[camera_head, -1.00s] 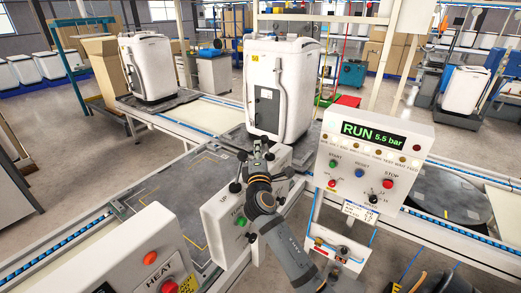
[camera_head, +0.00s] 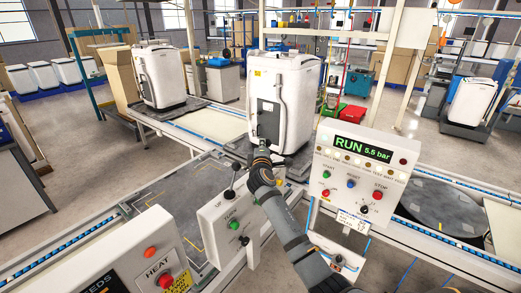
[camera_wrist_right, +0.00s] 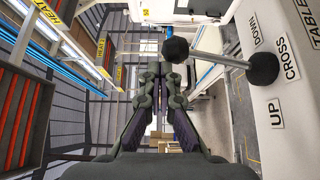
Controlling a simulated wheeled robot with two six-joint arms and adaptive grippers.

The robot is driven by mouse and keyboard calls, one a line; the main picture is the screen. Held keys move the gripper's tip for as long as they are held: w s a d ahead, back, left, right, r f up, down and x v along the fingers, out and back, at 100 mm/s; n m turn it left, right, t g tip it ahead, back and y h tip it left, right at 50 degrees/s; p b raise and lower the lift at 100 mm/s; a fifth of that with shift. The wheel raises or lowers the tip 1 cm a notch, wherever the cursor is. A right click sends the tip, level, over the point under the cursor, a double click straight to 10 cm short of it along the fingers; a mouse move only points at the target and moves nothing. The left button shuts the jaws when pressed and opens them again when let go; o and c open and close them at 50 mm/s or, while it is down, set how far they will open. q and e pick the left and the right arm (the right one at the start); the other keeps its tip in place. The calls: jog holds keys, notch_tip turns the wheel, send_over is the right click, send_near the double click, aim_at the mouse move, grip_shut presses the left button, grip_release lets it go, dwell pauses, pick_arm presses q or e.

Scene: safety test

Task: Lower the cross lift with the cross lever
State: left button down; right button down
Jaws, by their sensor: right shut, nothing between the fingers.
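The cross lever is a black ball knob on a metal rod (camera_wrist_right: 222,60), rising from a black base on a white panel labelled DOWN, CROSS and UP; the head view shows its knob (camera_head: 237,166). My right gripper (camera_head: 262,150) is shut and empty, beyond and right of the lever in the head view. In the wrist view its fingers (camera_wrist_right: 160,85) point ahead, with the knob to their right and apart from them. A dark plate with yellow marks (camera_head: 165,205) lies left of the lever box; I cannot tell whether it is the cross lift. My left gripper is out of view.
The lever box (camera_head: 215,225) also carries a green button and another black knob. A RUN 5.5 bar panel (camera_head: 335,165) stands right of my arm, a HEAT box (camera_head: 130,262) at lower left. A white appliance (camera_head: 292,100) stands behind my gripper.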

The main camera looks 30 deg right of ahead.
aim_at(268, 143)
jog(key=d, duration=0.2)
jog(key=shift+w+d+r, duration=0.25)
jog(key=shift+w+d, duration=0.05)
jog(key=shift+w, duration=0.05)
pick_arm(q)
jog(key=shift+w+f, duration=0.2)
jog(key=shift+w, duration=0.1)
pick_arm(e)
jog(key=shift+w+d+f, duration=0.1)
jog(key=shift+w+d, duration=0.05)
jog(key=shift+w, duration=0.1)
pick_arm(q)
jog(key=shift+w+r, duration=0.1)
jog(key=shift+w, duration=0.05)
